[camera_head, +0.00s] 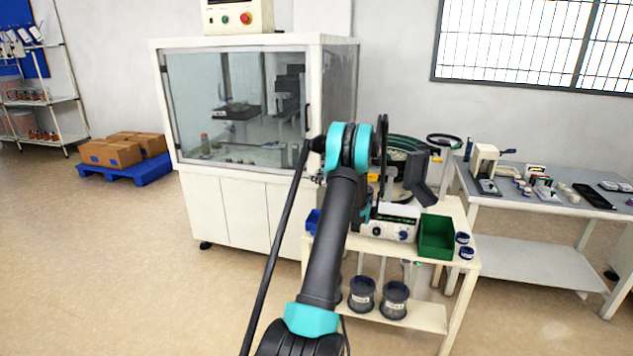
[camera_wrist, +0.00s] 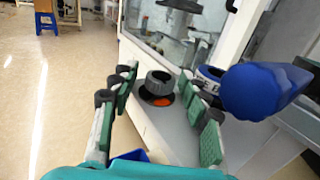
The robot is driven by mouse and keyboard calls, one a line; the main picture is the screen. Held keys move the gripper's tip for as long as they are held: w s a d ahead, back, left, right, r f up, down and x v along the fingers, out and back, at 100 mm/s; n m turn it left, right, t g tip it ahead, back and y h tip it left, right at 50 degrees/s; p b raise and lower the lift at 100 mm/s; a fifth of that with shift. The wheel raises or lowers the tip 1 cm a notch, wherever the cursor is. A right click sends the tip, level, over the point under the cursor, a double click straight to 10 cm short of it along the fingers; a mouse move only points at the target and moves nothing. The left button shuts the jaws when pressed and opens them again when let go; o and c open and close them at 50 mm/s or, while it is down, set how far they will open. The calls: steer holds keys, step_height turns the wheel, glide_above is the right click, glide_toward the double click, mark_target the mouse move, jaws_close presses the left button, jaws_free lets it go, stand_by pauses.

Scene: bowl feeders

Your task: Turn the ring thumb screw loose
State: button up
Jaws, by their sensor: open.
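In the wrist view my gripper (camera_wrist: 157,82) is open, with green-padded fingers at left and right. A dark grey ridged round knob (camera_wrist: 159,82) shows in the gap between them, above a dark ring with orange inside. It looks like the ring thumb screw, but I cannot tell for sure. No finger visibly closes on it, and its distance from the fingertips is unclear. In the head view my arm covers much of the bowl feeder (camera_head: 402,146) on the cart, and the screw cannot be made out there.
A large blue rounded part (camera_wrist: 262,92) and a blue-white ring (camera_wrist: 210,74) are close on the right. The glass-fronted cabinet (camera_head: 240,190) stands left of the cart (camera_head: 455,285). A green bin (camera_head: 436,237) and a control box (camera_head: 388,228) sit on the cart. A side table (camera_head: 535,255) is right.

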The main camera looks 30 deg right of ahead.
steer(key=shift+a+h, duration=0.1)
steer(key=shift+h, duration=0.3)
steer(key=shift+a+m+h, duration=0.1)
steer(key=shift+m+h, duration=0.8)
steer(key=shift+h, duration=0.2)
steer(key=m+g+h, duration=0.1)
steer(key=m+h, duration=0.3)
steer(key=h, duration=0.2)
steer(key=m+g+h, duration=0.3)
steer(key=h, duration=0.1)
steer(key=m+g+h, duration=0.4)
steer(key=shift+w+h, duration=0.15)
steer(key=shift+h, duration=0.15)
steer(key=s+a+m+g+y, duration=0.1)
steer(key=s+a+m+y, duration=0.1)
steer(key=s+a+m, duration=0.4)
steer(key=s+a+m+g+y, duration=0.2)
steer(key=s+a+m, duration=0.4)
steer(key=s+a, duration=0.6)
steer(key=shift+s+a+r+y, duration=0.3)
steer(key=shift+s+a+r, duration=0.1)
steer(key=shift+a, duration=3.2)
